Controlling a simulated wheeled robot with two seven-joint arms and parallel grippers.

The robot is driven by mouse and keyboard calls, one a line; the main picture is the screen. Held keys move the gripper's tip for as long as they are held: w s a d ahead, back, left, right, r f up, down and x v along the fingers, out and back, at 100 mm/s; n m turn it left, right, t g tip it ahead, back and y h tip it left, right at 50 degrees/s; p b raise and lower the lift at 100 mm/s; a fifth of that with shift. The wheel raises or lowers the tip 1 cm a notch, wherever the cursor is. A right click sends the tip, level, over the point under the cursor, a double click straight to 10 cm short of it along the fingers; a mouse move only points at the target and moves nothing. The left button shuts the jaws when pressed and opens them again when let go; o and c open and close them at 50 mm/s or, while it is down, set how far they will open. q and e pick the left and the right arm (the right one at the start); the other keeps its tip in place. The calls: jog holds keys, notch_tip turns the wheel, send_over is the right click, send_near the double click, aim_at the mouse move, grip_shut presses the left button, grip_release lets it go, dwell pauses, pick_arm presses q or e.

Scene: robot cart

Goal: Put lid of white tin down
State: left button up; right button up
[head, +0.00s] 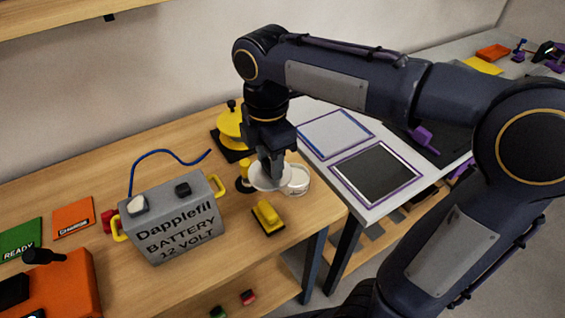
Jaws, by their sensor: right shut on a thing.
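My right gripper (272,172) points down over the right part of the wooden table. It is shut on the white lid (264,179), a round white disc held at its fingertips. The white tin (298,181) stands just right of the lid, near the table's right edge, and part of it is hidden behind the lid and gripper. Whether the lid touches the tin or the table, I cannot tell. My left gripper is not in view.
A grey battery (180,228) with yellow handles stands left of the lid. A yellow-and-black block (267,216) lies in front of it. A yellow object (229,125) on a black base stands behind. A grey table (398,202) adjoins at right.

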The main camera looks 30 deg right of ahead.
jog(key=w+d+f, duration=0.2)
jog(key=d+f, duration=0.1)
jog(key=f, duration=0.1)
jog(key=w+d+f+p, duration=0.1)
jog(key=w+d+f, duration=0.2)
jog(key=d+f, duration=0.1)
jog(key=w+d+f, duration=0.3)
jog(key=f, duration=0.1)
jog(key=shift+d+f+p, duration=0.15)
jog(key=shift+f+p, duration=0.1)
jog(key=shift+p, duration=0.15)
jog(key=shift+f+b, duration=0.35)
jog(key=shift+f, duration=0.2)
jog(key=shift+f, duration=0.1)
jog(key=o, duration=1)
jog(key=shift+c, duration=0.2)
